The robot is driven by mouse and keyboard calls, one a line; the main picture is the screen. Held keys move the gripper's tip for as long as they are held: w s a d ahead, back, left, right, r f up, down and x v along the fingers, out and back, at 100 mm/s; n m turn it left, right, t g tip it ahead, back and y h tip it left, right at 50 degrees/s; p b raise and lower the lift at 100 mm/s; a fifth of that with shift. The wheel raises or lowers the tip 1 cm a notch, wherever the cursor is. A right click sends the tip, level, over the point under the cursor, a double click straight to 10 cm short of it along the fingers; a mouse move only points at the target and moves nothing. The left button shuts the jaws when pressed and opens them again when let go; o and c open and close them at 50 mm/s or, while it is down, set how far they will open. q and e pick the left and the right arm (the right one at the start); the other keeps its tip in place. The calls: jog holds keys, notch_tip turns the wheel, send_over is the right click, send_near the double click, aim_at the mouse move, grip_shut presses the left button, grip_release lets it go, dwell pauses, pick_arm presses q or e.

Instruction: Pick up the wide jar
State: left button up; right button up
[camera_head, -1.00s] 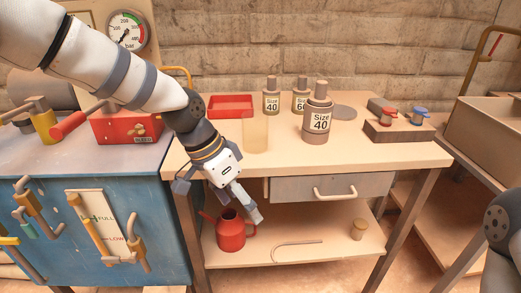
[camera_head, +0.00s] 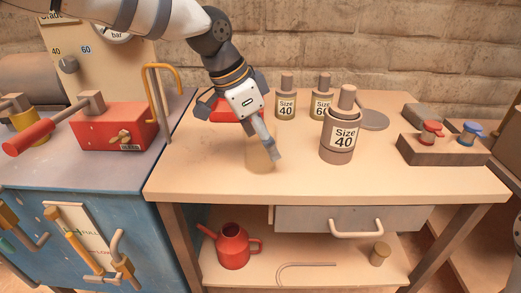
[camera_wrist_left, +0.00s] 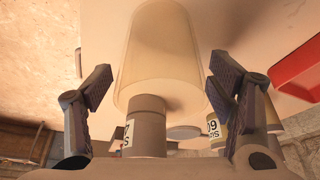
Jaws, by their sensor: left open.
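The wide jar, which I take to be the plain, pale, see-through one (camera_head: 258,160), stands upright on the wooden table near its front left. My left gripper (camera_head: 268,148) is over it in the head view and covers much of it. In the left wrist view the jar (camera_wrist_left: 165,45) is large and lies between the two spread fingers of my left gripper (camera_wrist_left: 160,85). The gripper is open, with a gap visible on each side of the jar. My right gripper is out of view.
A large "Size 40" bottle (camera_head: 341,145) stands to the right of the jar. Two smaller bottles (camera_head: 286,105) (camera_head: 321,106) stand behind. A red tray (camera_head: 222,112) lies behind my gripper. A block with red and blue valves (camera_head: 440,150) sits far right. The front right tabletop is clear.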

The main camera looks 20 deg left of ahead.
pick_arm(q)
jog(key=shift+x, duration=1.2)
jog(key=c, duration=1.4)
jog(key=shift+o, duration=0.2)
jog(key=shift+r, duration=0.15)
